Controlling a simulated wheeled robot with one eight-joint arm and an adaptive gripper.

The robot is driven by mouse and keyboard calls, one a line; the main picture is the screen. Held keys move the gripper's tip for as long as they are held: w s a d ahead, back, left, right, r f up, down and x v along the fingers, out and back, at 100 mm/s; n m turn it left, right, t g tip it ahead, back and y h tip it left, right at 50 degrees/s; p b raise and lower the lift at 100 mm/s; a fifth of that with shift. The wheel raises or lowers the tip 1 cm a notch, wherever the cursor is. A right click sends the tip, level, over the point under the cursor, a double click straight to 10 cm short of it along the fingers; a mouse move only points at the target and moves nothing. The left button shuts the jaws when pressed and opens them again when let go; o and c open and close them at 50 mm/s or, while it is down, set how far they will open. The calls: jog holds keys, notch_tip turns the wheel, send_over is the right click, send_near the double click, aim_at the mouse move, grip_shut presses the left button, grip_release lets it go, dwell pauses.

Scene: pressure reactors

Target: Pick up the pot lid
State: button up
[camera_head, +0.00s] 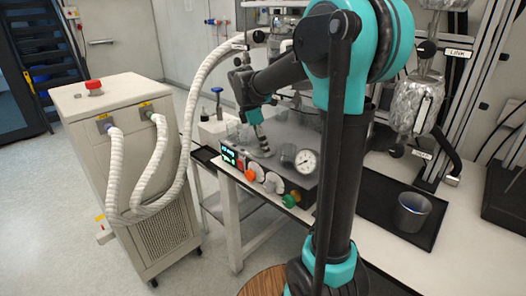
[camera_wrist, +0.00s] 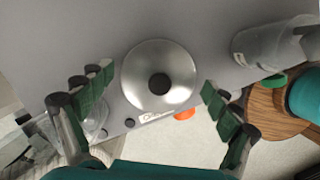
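The pot lid (camera_wrist: 158,80) is a round, shiny silver disc with a black knob at its centre. In the wrist view it lies on the grey top of a bench unit, near the edge with the orange knob. My gripper (camera_wrist: 157,84) is open, with one green-padded finger on each side of the lid. Nothing shows between the fingers except the lid below, and I cannot tell the height gap. In the head view my gripper (camera_head: 256,122) points down over the grey unit (camera_head: 300,132). The lid cannot be made out clearly there.
A pressure gauge (camera_head: 306,161) sits on the unit's front. A dark pot (camera_head: 410,212) stands in a black tray at right. A hose cabinet (camera_head: 125,170) stands left.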

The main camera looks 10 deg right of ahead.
jog(key=c, duration=1.3)
jog(key=shift+s, duration=0.1)
